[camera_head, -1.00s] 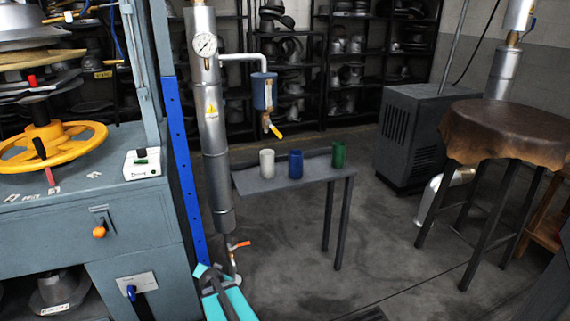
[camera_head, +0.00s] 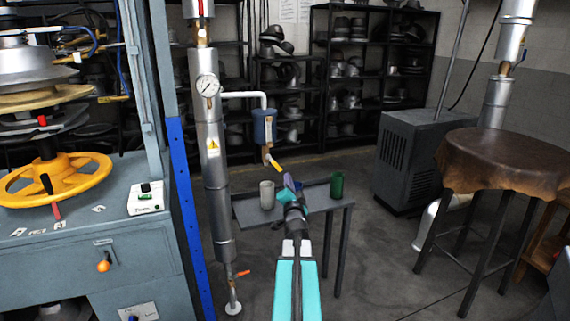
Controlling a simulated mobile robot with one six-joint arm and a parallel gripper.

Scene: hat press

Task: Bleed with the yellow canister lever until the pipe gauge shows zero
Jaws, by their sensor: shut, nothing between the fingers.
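The blue canister (camera_head: 264,125) hangs from a white pipe beside the tall silver pipe. Its yellow lever (camera_head: 276,166) points down and to the right under it. The round pipe gauge (camera_head: 208,85) is on the silver pipe; its needle is too small to read. My gripper (camera_head: 289,182) is shut and empty, just below and right of the lever's tip. Whether it touches the lever cannot be told. My teal arm comes up from the bottom middle.
A small grey table (camera_head: 240,212) stands under the canister. An orange-handled valve (camera_head: 242,273) sits low on the pipe. A leather-covered stool (camera_head: 505,160) stands right.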

